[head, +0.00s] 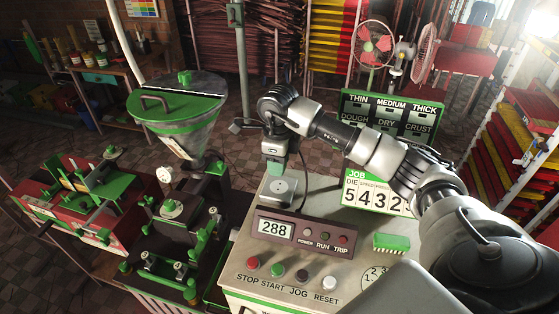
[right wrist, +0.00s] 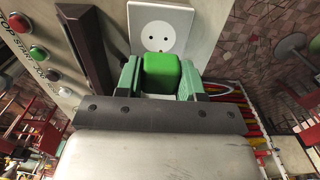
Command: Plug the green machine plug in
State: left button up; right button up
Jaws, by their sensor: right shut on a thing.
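My right gripper (head: 274,168) comes in from the right in the head view and points down over the console. It is shut on the green plug (right wrist: 162,72), which sits between its two pale green fingers in the right wrist view. The white socket (right wrist: 160,30) is just beyond the plug, with two dark holes uncovered, so the plug is not in it. In the head view the socket (head: 281,191) is on the console top, just below the fingertips. The plug's prongs are hidden. My left gripper is not in view.
The console (head: 240,262) has a display panel (head: 290,235) reading 288 and several push buttons along its front. A JOB sign (head: 376,192) stands right of the socket. The green-lidded hopper machine (head: 180,105) is on the left. A dark cord runs behind the socket.

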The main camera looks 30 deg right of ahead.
aim_at(279, 187)
jog(key=shift+f+b, duration=0.4)
jog(key=shift+f, duration=0.3)
jog(key=shift+s+f+b, duration=0.1)
jog(key=shift+f+b, duration=0.9)
jog(key=shift+f, duration=0.7)
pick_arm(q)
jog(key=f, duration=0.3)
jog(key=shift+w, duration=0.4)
pick_arm(e)
jog(key=shift+f, duration=0.1)
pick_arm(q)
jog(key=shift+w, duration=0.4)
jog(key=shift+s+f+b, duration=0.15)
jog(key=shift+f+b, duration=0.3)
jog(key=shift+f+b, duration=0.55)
pick_arm(e)
jog(key=shift+f, duration=0.6)
jog(key=o, duration=1)
jog(key=shift+c, duration=0.2)
